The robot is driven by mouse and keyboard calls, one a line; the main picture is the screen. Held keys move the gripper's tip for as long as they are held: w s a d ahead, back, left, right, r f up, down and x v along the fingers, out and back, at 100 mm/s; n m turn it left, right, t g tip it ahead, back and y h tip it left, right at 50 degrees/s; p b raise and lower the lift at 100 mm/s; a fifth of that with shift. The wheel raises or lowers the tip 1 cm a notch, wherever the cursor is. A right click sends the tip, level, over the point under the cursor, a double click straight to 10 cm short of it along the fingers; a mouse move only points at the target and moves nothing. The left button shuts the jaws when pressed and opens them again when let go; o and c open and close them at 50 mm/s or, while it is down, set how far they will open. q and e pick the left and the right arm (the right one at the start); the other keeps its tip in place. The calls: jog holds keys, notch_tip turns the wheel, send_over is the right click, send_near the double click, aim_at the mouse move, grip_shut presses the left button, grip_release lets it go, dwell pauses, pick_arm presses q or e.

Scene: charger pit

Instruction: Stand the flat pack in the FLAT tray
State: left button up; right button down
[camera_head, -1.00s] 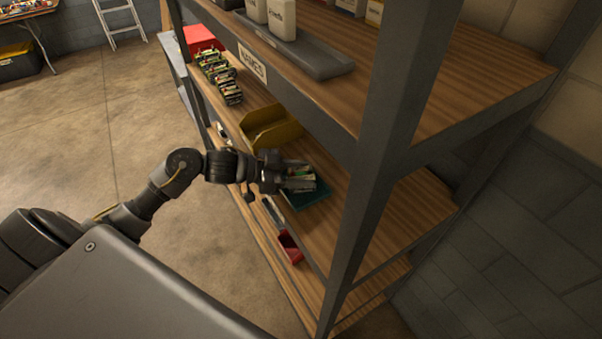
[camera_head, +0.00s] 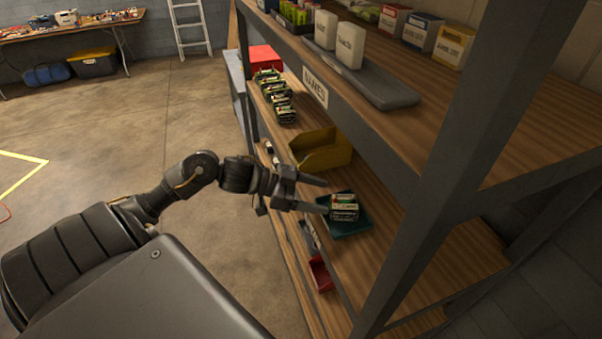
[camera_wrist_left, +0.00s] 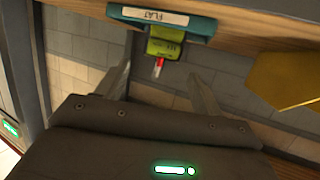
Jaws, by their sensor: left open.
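The flat pack (camera_head: 343,207), a green and dark battery pack, is upright in the teal FLAT tray (camera_head: 352,232) on the middle shelf. In the left wrist view the picture is inverted: the tray (camera_wrist_left: 195,28) shows its FLAT label, and the pack (camera_wrist_left: 163,47) is green with a red-tipped lead. My left gripper (camera_head: 325,196) is open and empty, its fingers pointing at the pack from the shelf's open side. In the left wrist view a clear gap lies between the fingertips (camera_wrist_left: 160,72). My right gripper is out of view.
A yellow bin (camera_head: 322,155) stands behind the tray, and a row of packs (camera_head: 275,95) lies farther along the shelf. A red bin (camera_head: 320,274) sits in front, lower down. The upper shelf and a grey post (camera_head: 455,150) bound the space.

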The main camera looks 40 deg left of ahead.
pick_arm(q)
jog(key=v, duration=0.5)
dwell(0.4)
